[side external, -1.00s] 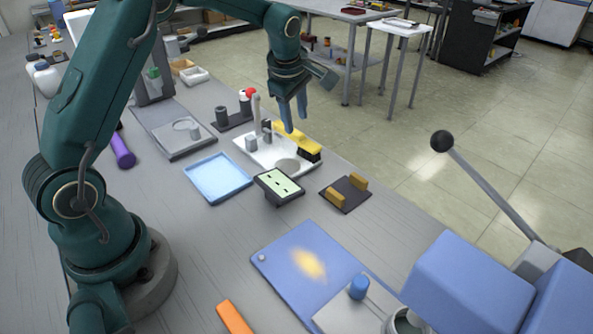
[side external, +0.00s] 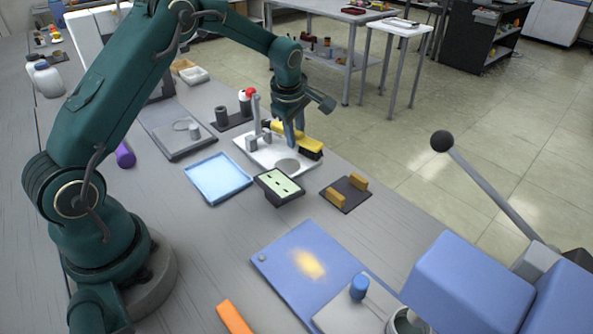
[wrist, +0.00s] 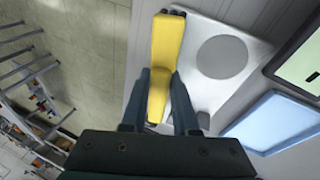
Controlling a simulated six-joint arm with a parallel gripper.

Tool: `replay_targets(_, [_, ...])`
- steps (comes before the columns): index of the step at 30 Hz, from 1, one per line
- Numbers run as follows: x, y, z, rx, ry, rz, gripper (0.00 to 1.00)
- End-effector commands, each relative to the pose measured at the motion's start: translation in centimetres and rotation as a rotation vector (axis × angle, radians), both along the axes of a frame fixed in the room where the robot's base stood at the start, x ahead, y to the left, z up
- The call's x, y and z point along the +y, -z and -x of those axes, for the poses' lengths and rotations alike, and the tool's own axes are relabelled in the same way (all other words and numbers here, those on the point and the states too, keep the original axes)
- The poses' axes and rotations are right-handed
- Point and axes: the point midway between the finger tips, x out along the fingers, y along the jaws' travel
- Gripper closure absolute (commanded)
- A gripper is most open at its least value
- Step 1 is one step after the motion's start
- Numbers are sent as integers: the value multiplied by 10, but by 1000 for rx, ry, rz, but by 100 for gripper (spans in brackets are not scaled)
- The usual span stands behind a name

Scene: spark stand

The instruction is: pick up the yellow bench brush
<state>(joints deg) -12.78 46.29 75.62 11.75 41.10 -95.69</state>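The yellow bench brush (side external: 289,134) lies on the white tray with its dark bristles at the right end; it also shows in the wrist view (wrist: 167,45). My gripper (side external: 295,136) is down at the brush. In the wrist view my gripper's fingers (wrist: 161,78) stand on either side of the yellow handle, very near it. I cannot tell whether they press on it. The brush looks level and still rests at the tray. Part of the handle is hidden behind the fingers in the side view.
The white tray (side external: 262,158) also bears an upright post with a red top (side external: 253,92) and small grey blocks close to my gripper. A blue tray (side external: 218,178), a green-faced display (side external: 279,183) and a dark plate with tan blocks (side external: 345,193) stand nearby.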

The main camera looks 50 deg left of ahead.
Motion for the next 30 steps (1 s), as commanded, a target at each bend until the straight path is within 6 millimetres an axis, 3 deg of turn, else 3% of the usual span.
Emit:
replay_targets(14, [0,-6,0,0,0,0,100])
replay_targets(24, [0,-69,-1,-6,-1,-2,100])
replay_targets(30, [0,-94,-1,-2,-1,-1,100])
